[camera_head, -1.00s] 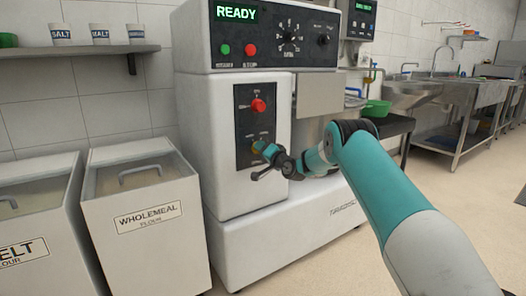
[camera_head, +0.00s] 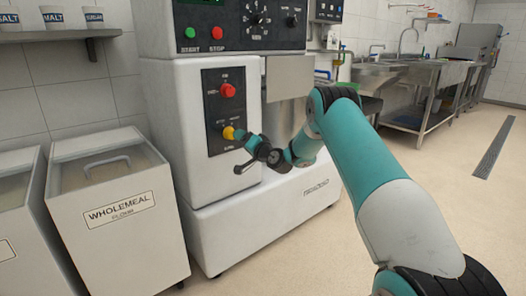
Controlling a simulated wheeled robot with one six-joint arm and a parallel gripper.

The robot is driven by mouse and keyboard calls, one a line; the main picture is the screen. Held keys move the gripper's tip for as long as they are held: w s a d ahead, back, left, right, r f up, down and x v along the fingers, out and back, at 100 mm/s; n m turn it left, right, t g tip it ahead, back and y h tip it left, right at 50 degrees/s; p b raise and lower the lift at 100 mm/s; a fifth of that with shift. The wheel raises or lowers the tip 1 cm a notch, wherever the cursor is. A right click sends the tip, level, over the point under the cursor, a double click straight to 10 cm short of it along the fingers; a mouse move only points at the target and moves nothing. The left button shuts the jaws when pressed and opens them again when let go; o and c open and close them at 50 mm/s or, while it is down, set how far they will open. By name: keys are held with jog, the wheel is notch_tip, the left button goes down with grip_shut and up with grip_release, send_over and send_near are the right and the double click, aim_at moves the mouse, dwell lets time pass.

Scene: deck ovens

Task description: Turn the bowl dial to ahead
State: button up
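The mixer's side control plate (camera_head: 215,140) is a dark panel on the white machine, left of my arm. A red knob (camera_head: 227,90) sits on its upper part. A yellow dial (camera_head: 229,133) sits on its lower part with small white lettering around it, too small to read for sure. My gripper (camera_head: 236,136) is at the yellow dial and seems to touch it or be very close. The fingertips are small and partly merge with the dial, so whether they are closed on it cannot be told.
The upper panel has a green button (camera_head: 190,32), a red button (camera_head: 217,32) and a black dial (camera_head: 257,18). A wholemeal flour bin (camera_head: 110,215) stands left of the machine. A steel sink bench (camera_head: 420,85) is at the back right.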

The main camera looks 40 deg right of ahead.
jog(key=s, duration=1.1)
jog(key=shift+s+d+f+b, duration=0.15)
jog(key=shift+d+f+b, duration=0.15)
jog(key=shift+d+f, duration=0.05)
jog(key=s+a+r+n+g+y, duration=0.2)
jog(key=a+r+n+g+y, duration=0.1)
jog(key=a, duration=0.6)
jog(key=s+a+r+n+g+y, duration=0.2)
jog(key=a+n+g+y, duration=0.15)
jog(key=a, duration=0.45)
jog(key=s+a+r+n+g+y, duration=0.2)
jog(key=a+r+n, duration=0.15)
jog(key=a, duration=0.55)
jog(key=s+a+n+g, duration=0.45)
jog(key=s+a, duration=0.35)
jog(key=s, duration=0.2)
jog(key=s+n+g+h, duration=0.2)
jog(key=s+g+h, duration=0.4)
jog(key=s, duration=1.7)
notch_tip(320, 180, up, 31)
jog(key=w+p, duration=0.1)
jog(key=p, duration=3)
jog(key=shift+d, duration=0.15)
